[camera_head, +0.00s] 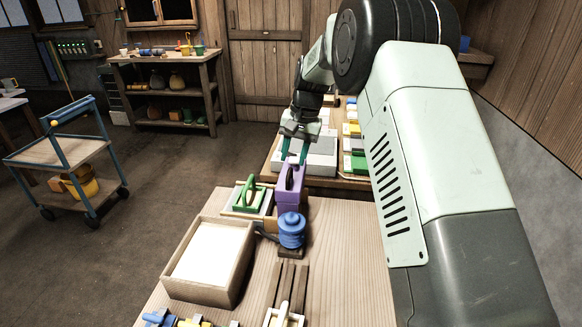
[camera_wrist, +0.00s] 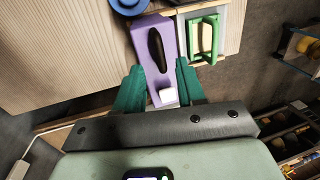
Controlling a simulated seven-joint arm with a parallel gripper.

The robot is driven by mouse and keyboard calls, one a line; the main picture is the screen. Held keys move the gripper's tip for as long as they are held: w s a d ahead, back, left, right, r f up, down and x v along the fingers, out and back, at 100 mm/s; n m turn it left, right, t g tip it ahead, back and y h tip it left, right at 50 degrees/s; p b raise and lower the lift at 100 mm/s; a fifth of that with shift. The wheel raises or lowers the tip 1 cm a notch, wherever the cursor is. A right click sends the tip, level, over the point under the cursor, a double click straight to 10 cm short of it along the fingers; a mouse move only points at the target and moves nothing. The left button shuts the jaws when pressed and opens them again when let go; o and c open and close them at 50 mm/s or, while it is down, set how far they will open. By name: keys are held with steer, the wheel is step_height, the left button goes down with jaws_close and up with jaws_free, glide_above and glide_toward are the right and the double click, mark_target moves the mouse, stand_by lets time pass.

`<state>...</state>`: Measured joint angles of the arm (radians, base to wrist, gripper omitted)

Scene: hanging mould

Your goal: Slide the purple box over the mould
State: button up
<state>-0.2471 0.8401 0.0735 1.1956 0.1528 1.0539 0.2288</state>
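The purple box (camera_head: 289,198) stands on the near wooden bench and has a dark handle on top. In the wrist view the purple box (camera_wrist: 147,33) lies ahead of and between the fingers, with a small white piece (camera_wrist: 168,97) at its near end. My gripper (camera_head: 294,150) has green fingers pointing down, just above the box's far end. In the wrist view my gripper (camera_wrist: 159,68) has its fingers apart, with nothing visibly clamped. I cannot tell which thing is the mould; no hanging one shows clearly.
A green handled piece (camera_head: 247,194) sits on a board left of the box. A blue pot (camera_head: 291,230) stands close in front. A wooden tray (camera_head: 240,274) with pale filling lies front left. Several coloured blocks sit behind.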

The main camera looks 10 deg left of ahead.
mark_target(289, 173)
steer(key=shift+a+f, duration=0.25)
steer(key=shift+f, duration=0.9)
steer(key=shift+a+f, duration=0.2)
steer(key=shift+f, duration=0.9)
jaws_close()
